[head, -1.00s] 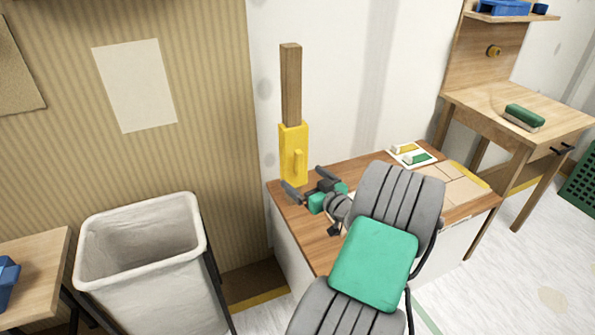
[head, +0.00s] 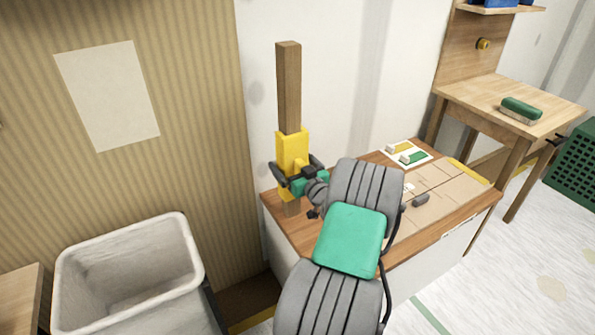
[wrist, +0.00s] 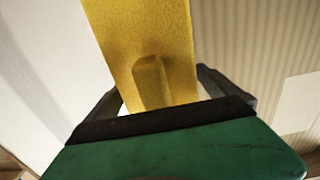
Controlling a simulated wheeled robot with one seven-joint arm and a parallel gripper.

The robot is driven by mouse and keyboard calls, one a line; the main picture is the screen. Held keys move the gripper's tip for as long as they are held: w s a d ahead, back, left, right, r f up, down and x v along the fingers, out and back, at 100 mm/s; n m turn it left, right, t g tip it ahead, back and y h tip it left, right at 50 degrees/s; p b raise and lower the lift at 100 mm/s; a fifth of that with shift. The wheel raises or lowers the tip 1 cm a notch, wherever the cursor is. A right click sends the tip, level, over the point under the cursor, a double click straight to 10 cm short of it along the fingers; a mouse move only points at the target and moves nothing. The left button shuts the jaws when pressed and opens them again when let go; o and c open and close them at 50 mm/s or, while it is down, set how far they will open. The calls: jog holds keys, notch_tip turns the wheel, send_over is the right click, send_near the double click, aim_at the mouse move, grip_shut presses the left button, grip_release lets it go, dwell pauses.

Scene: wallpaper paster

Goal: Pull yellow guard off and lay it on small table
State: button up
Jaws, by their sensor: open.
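The yellow guard (head: 291,147) sits around a brown wooden post (head: 289,85) that stands upright by the wall; bare post shows above it and a short piece below. My gripper (head: 297,168) is open at the guard, with one finger on each side of its lower half. In the wrist view the guard (wrist: 130,30) and its raised grip (wrist: 150,82) lie between my two fingers, with gaps at the sides. My gripper's body hides the guard's lower part there. A wooden table (head: 510,93) stands at the right; I cannot tell whether it is the small table.
A low bench (head: 450,212) holds cardboard sheets and a card with yellow and green pieces (head: 407,153). A green-topped block (head: 521,109) lies on the right table. A whitish bin (head: 125,227) stands at lower left, beside a wooden table corner (head: 18,295). A green crate is at far right.

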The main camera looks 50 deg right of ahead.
aim_at(298, 170)
jog(key=shift+w+d, duration=0.15)
jog(key=shift+w, duration=0.4)
jog(key=shift+c, duration=0.6)
jog(key=c, duration=1.5)
jog(key=shift+o, duration=0.2)
jog(key=shift+b+v, duration=0.9)
jog(key=shift+v, duration=1.65)
jog(key=shift+s, duration=0.1)
jog(key=b+v, duration=0.1)
jog(key=v, duration=0.2)
jog(key=shift+s+b, duration=0.3)
jog(key=shift+s, duration=0.1)
